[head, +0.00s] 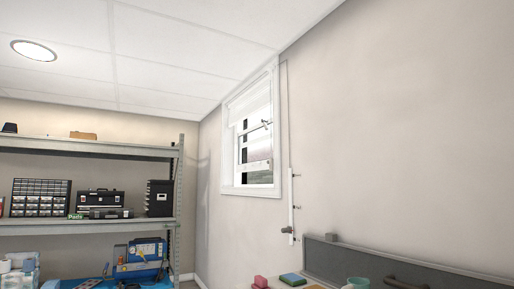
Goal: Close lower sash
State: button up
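A white-framed window (228,150) is set high in the right-hand wall, near the room's corner. A lower sash (255,166) with a white bottom rail shows in it, with a dark gap visible below that rail. A thin bar with a small fitting (254,128) crosses the window at mid-height. The window is seen at a steep angle, so how the sash sits in its frame is hard to tell. My gripper is not in view.
A metal shelf rack (90,148) with toolboxes and bins stands at the left. A vertical white rail (291,205) is on the wall right of the window. A grey panel (400,267) and several small coloured items are at the lower right. The wall below the window looks clear.

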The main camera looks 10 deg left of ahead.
aim_at(255, 147)
jog(key=i+j+u, duration=0.4)
jog(key=i, duration=0.2)
jog(key=i+u, duration=0.5)
jog(key=i, duration=3.35)
